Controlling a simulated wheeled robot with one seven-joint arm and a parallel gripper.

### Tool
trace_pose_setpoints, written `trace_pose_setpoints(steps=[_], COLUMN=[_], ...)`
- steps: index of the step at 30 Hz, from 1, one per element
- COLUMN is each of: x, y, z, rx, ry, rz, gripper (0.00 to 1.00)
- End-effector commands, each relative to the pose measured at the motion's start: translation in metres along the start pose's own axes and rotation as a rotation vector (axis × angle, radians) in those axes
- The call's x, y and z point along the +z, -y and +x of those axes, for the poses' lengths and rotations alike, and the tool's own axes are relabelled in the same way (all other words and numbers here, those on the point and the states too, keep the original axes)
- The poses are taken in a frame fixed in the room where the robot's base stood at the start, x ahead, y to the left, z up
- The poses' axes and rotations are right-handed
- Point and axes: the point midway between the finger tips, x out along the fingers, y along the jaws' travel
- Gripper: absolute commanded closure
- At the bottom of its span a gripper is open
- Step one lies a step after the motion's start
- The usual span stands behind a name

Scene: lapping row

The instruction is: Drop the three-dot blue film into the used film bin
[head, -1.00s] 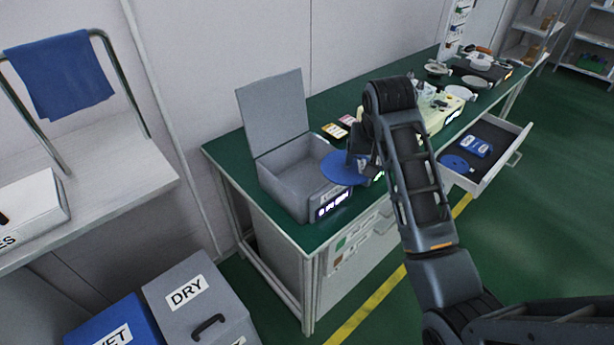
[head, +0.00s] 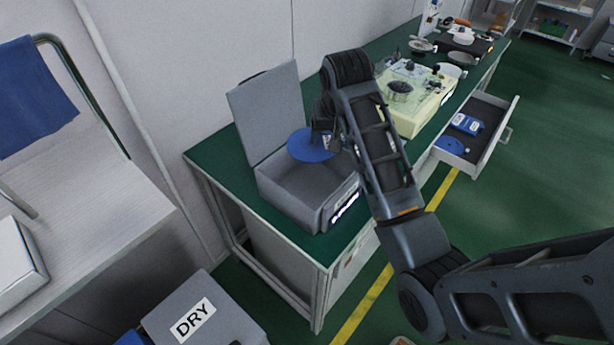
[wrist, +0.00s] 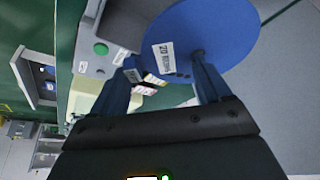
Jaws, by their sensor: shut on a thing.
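The blue film (head: 309,146) is a round disc held by my gripper (head: 326,132) above the back of an open grey box in the head view. In the wrist view, the blue film (wrist: 215,35) carries a white label, and small dark marks beside it are too small to count. My gripper (wrist: 166,64) is shut on the film near its edge. The grey box (head: 290,198) stands at the near end of the green bench with its lid (head: 265,110) raised. Its front lettering cannot be read, and its inside looks empty where visible.
A cream machine (head: 425,112) stands on the bench (head: 215,155) to the right of my arm. An open drawer (head: 478,140) holds another blue disc (head: 451,145) and a blue packet (head: 466,123). A DRY bin (head: 205,318) is at the lower left.

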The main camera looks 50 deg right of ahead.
Motion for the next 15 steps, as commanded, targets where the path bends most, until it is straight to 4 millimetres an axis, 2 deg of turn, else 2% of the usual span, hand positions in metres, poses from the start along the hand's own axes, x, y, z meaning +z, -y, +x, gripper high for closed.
trace_pose_setpoints(steps=[9, 15], x=[0.014, 0.019], y=[0.0, 0.0], z=[0.033, 0.046], rx=[0.001, 0.0], ry=[0.002, 0.0], rz=[0.0, 0.0], gripper=[0.52, 0.52])
